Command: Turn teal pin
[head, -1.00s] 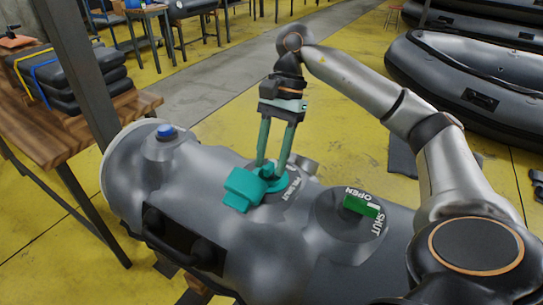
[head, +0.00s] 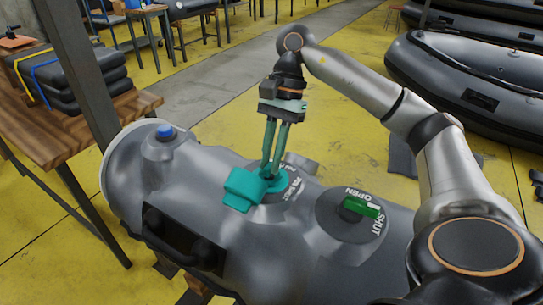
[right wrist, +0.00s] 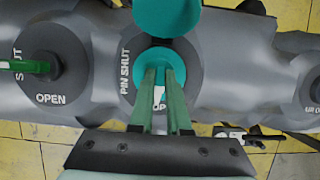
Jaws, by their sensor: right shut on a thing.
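The teal pin (head: 279,184) sits in a round dark valve plate on top of the grey inflatable tube. It also shows in the right wrist view (right wrist: 152,58), beside the words "PIN SHUT", with other lettering partly hidden by my fingers. A teal cap (head: 243,190) lies right beside the pin; it shows at the top of the right wrist view (right wrist: 166,14). My right gripper (head: 268,172) points down from above, its green fingers close together and shut on the pin. The fingers hide part of the pin. My left gripper is not in view.
A green lever (head: 360,207) stands on a plate marked OPEN and SHUT, right of the pin. A blue knob (head: 165,132) is at the tube's left end. A wooden table (head: 60,128) with folded black boats stands at left. Black inflatable boats (head: 470,85) lie at back right.

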